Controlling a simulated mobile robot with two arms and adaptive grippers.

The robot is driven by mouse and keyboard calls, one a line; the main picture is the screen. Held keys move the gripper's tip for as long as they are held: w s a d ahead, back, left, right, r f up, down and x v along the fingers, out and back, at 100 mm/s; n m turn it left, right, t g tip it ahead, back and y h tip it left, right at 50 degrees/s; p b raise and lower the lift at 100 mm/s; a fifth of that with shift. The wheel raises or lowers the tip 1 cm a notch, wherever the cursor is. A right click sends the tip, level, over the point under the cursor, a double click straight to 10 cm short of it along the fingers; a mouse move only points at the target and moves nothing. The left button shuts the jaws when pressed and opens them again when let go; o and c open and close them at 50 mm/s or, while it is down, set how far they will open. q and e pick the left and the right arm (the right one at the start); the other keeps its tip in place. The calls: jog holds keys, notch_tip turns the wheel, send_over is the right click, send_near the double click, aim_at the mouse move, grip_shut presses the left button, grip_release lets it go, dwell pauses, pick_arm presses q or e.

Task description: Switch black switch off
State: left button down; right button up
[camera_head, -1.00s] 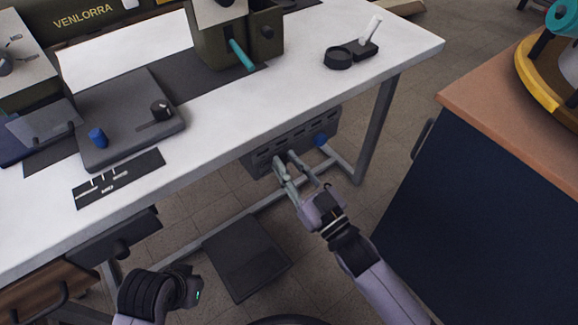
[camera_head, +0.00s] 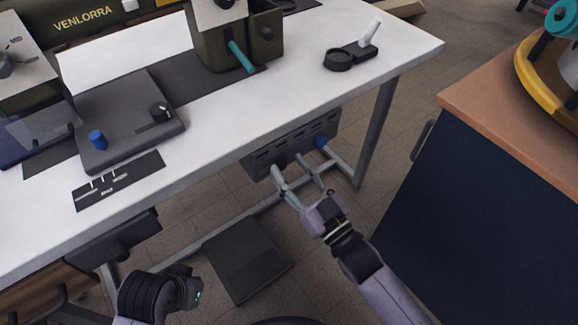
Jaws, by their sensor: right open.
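A grey slotted control box (camera_head: 322,127) hangs under the white table's front edge. A blue knob (camera_head: 321,142) sits at its right end. A small dark shape at the box's lower left lies behind my fingertips; I cannot tell whether it is the black switch. A black knob (camera_head: 160,110) also stands on the grey plate on the tabletop. My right gripper (camera_head: 289,164) is open, its fingers pointing at the box's lower front; contact cannot be made out. My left gripper (camera_head: 186,290) is low at the left, away from the box, its fingers unclear.
The white table (camera_head: 330,95) carries a sewing machine (camera_head: 85,25) and a blue knob (camera_head: 97,138) on the grey plate (camera_head: 120,135). A dark pedal (camera_head: 245,260) lies on the floor below. A navy cabinet (camera_head: 480,210) with a wooden top stands close on the right.

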jog(key=v, duration=1.1)
